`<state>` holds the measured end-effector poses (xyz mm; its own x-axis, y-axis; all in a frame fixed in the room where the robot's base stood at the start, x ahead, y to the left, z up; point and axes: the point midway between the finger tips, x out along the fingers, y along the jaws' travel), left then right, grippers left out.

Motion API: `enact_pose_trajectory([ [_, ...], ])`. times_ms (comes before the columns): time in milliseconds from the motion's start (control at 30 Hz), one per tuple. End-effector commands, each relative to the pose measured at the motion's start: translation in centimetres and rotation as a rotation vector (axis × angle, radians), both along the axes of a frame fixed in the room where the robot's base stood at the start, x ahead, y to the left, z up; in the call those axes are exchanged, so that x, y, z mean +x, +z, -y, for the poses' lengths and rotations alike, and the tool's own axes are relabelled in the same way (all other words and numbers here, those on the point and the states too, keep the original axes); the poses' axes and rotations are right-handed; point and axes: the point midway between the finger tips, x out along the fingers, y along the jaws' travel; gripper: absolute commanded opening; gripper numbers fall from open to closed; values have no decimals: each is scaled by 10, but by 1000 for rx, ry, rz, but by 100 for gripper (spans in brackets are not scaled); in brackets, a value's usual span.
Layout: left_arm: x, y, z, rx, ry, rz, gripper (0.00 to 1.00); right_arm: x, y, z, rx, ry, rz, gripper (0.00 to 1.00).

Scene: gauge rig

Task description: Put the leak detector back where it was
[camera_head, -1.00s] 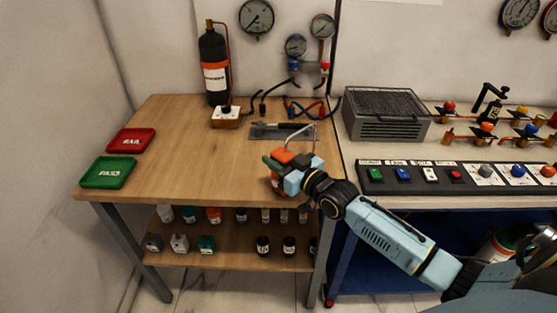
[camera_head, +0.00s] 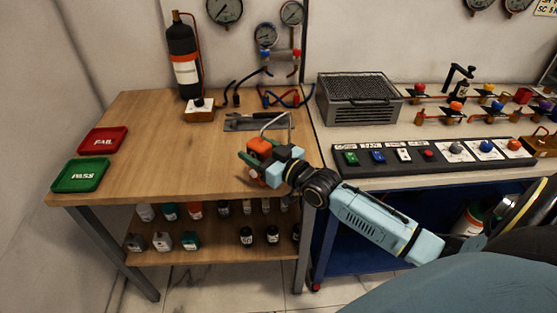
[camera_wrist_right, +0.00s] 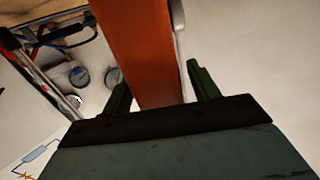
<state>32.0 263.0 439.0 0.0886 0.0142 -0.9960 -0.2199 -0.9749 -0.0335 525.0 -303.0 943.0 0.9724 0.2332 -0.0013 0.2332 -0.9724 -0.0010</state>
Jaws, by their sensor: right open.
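The leak detector (camera_head: 260,145) is an orange body with a thin grey bent probe arching above it. It is at the front right part of the wooden table; my gripper covers part of it, and its contact with the tabletop is hard to see. My right gripper (camera_head: 252,161) is at the detector, with its green fingers beside the orange body. In the right wrist view the orange body (camera_wrist_right: 142,50) stands between the two fingers of the right gripper (camera_wrist_right: 160,88), which are open with a gap visible on the right side. My left gripper is out of view.
A grey mat (camera_head: 240,124) with tools lies behind the detector. A red FAIL tray (camera_head: 103,140) and a green PASS tray (camera_head: 81,175) are at left. A black cylinder (camera_head: 184,60) stands at the back. A grill-topped box (camera_head: 358,98) and a button panel (camera_head: 430,153) are at right. The table's middle is clear.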

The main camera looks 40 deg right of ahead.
Motion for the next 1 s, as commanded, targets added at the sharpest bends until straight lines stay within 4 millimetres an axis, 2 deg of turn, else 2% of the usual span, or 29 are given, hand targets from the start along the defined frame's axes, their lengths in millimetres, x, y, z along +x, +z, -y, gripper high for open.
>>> enact_pose_trajectory([
  [300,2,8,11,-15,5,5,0,-60,0,14,-2,0,-3,60],
  [500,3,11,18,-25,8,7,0,-88,0,21,-3,0,-2,60],
  [700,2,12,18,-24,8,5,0,-101,1,24,-2,0,0,60],
  [1000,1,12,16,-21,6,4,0,-103,-1,24,-1,-1,-2,60],
])
